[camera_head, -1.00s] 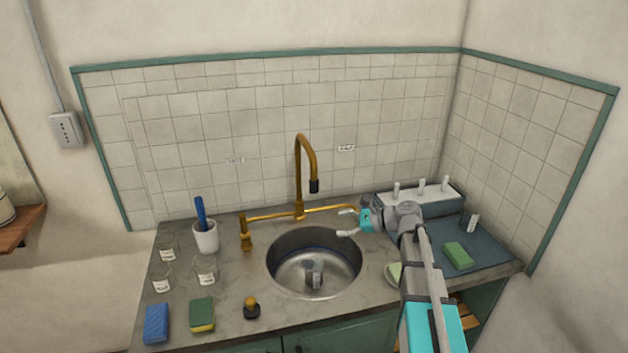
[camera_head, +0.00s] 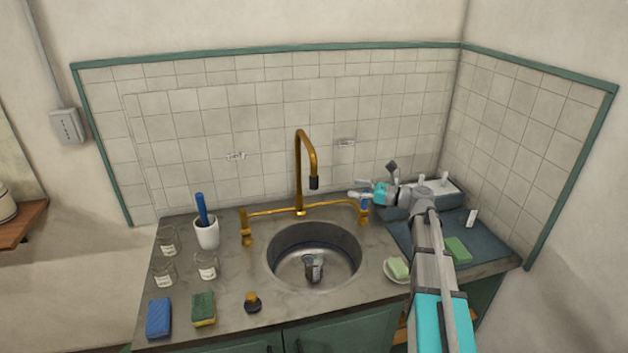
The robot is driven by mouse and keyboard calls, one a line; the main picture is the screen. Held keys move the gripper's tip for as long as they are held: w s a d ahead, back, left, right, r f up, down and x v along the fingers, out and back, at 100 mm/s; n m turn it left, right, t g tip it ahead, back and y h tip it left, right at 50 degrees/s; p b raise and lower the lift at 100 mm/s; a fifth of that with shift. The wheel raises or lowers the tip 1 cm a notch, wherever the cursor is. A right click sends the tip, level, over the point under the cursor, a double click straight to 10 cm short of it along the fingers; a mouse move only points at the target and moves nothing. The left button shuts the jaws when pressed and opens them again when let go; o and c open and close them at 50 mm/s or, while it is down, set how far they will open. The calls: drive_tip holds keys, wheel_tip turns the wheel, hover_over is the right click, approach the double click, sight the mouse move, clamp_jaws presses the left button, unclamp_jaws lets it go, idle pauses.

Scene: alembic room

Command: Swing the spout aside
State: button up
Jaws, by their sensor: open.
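The brass faucet's spout (camera_head: 299,170) rises behind the sink and arches over to a dark tip (camera_head: 314,183) hanging above the basin's back part. Brass pipes join its base to a left tap (camera_head: 246,232) and a right tap (camera_head: 364,212). My gripper (camera_head: 356,189) is open and empty, just above the right tap, pointing left toward the spout. A clear gap lies between its fingers and the spout. The fingers are small here, and whether they touch the right tap cannot be told.
The round sink (camera_head: 338,242) holds a glass beaker (camera_head: 313,267). A white cup with a blue brush (camera_head: 206,233), several jars, sponges (camera_head: 204,309) and a dark stopper (camera_head: 253,302) stand left and front. A soap dish (camera_head: 396,275) and a drying mat (camera_head: 490,244) lie right.

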sight(314, 179)
drive_tip(key=x, duration=1.3)
drive_tip(key=shift+w+a, duration=0.1)
drive_tip(key=shift+a, duration=0.05)
drive_tip(key=shift+c, duration=0.2)
clamp_jaws()
